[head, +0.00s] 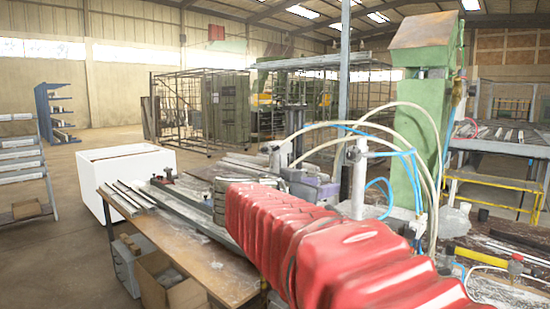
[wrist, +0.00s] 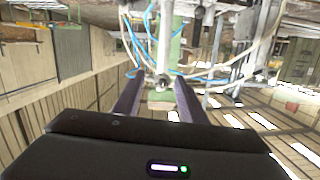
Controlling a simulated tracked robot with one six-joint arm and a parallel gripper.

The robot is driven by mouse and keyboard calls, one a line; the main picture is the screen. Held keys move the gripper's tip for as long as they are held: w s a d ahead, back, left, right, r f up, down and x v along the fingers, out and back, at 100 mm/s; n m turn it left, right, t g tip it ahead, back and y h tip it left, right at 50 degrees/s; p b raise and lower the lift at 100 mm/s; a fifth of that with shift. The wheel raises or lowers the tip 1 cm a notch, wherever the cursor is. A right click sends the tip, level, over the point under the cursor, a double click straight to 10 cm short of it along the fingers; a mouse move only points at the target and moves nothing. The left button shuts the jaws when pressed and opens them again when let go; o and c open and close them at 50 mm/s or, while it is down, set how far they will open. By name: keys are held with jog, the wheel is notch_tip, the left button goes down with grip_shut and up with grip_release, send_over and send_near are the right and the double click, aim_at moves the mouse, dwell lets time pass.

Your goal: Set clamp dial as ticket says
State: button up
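My gripper (wrist: 159,78) shows in the wrist view with its two dark fingers apart. Between the fingertips I see a pale metal cylinder (wrist: 165,45) with a small rounded end. I cannot tell whether it is touched or lies further away. In the head view, an upright pale clamp cylinder (head: 359,180) with blue hoses stands on the bench, beside a green machine column (head: 430,130). I cannot make out a dial or its setting in either view. No ticket can be read. My fingers cannot be made out in the head view.
A wooden bench (head: 195,262) carries long metal profiles (head: 190,212) at the left. A white box (head: 125,170) stands behind it. Curved pale and blue hoses (head: 412,108) hang around the clamp cylinder. A red ribbed shape hides part of the bench. Open floor lies at the left.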

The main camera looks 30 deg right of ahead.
aim_at(349, 156)
jog(key=r, duration=0.1)
jog(key=w+d+r+m+h, duration=0.1)
jog(key=w+r+h, duration=0.1)
jog(key=r, duration=0.1)
jog(key=shift+w+d+m, duration=0.1)
jog(key=shift+d+m, duration=0.1)
jog(key=shift+m, duration=0.1)
jog(key=shift+d, duration=0.1)
jog(key=x, duration=1.3)
jog(key=shift+w+d, duration=0.15)
jog(key=shift+d, duration=0.15)
jog(key=shift+c, duration=0.5)
grip_shut()
